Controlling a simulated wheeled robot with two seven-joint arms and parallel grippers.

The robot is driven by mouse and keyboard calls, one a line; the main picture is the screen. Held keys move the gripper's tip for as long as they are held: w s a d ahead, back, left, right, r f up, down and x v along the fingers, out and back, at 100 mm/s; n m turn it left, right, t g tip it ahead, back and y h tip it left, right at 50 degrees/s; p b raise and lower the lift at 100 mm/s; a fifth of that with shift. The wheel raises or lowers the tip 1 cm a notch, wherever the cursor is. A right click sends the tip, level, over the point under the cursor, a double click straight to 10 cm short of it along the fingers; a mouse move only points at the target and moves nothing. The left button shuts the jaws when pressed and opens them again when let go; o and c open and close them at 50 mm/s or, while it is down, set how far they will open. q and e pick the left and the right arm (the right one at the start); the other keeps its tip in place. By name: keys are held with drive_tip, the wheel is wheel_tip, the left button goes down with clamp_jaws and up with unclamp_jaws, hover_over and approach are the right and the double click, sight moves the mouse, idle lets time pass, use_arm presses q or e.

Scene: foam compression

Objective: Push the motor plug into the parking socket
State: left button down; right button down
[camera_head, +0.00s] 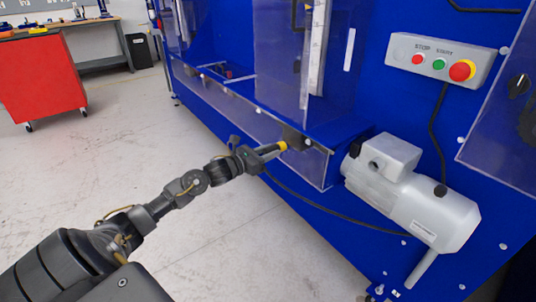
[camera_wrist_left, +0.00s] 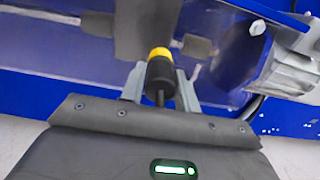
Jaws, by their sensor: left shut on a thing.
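The motor plug (camera_wrist_left: 160,68) is a black cylinder with a yellow band at its front end. My left gripper (camera_head: 274,150) is shut on it, and the fingers (camera_wrist_left: 160,85) lie on both sides of the plug in the left wrist view. The plug's yellow end (camera_head: 283,146) points at a dark grey block, the parking socket (camera_head: 295,138), on the blue machine. The socket also shows ahead of the plug in the left wrist view (camera_wrist_left: 144,37). I cannot tell whether the plug's tip touches the socket or is in it. My right gripper is not in view.
A grey motor (camera_head: 410,190) sits right of the socket, and a black cable (camera_head: 340,222) runs from it towards the plug. Clear panels (camera_head: 250,107) cover the machine front. A control box (camera_head: 440,60) is above. A red cabinet (camera_head: 40,78) stands far left on open floor.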

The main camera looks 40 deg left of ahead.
sight(265, 153)
use_arm(q)
drive_tip(key=shift+w, duration=0.2)
drive_tip(key=c, duration=0.9)
unclamp_jaws()
drive_tip(key=shift+d, duration=0.1)
drive_tip(key=shift+c, duration=0.2)
drive_tip(key=shift+p+v, duration=0.6)
drive_tip(key=shift+v, duration=2.35)
